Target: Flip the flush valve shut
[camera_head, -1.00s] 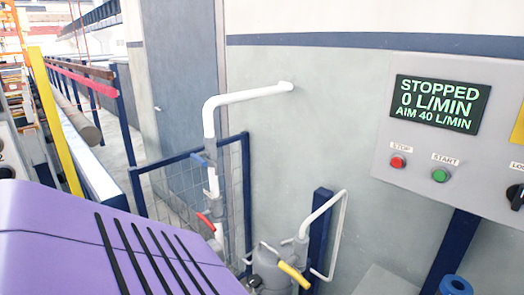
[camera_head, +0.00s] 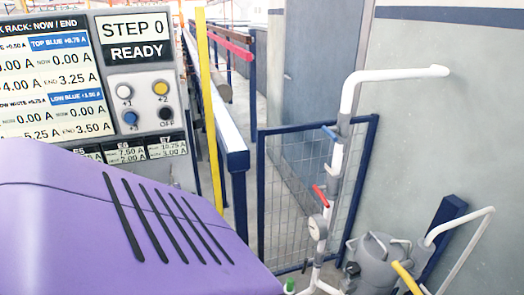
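On this line are a blue handle (camera_head: 329,132) and, lower, a red handle (camera_head: 320,194) tilted across the pipe. A yellow handle (camera_head: 406,278) slants beside the grey filter vessel (camera_head: 378,258). A small green handle (camera_head: 290,285) shows at the bottom edge. No label tells which one is the flush valve, and the lower piping is cut off. Neither of my grippers is in view.
A round gauge (camera_head: 317,227) sits below the red handle. A blue-framed mesh gate (camera_head: 292,205) stands behind the pipes. A control panel (camera_head: 140,85) reading STEP 0 READY is at the left. A yellow post (camera_head: 209,110) and blue rail (camera_head: 236,160) stand between. My purple body fills the lower left.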

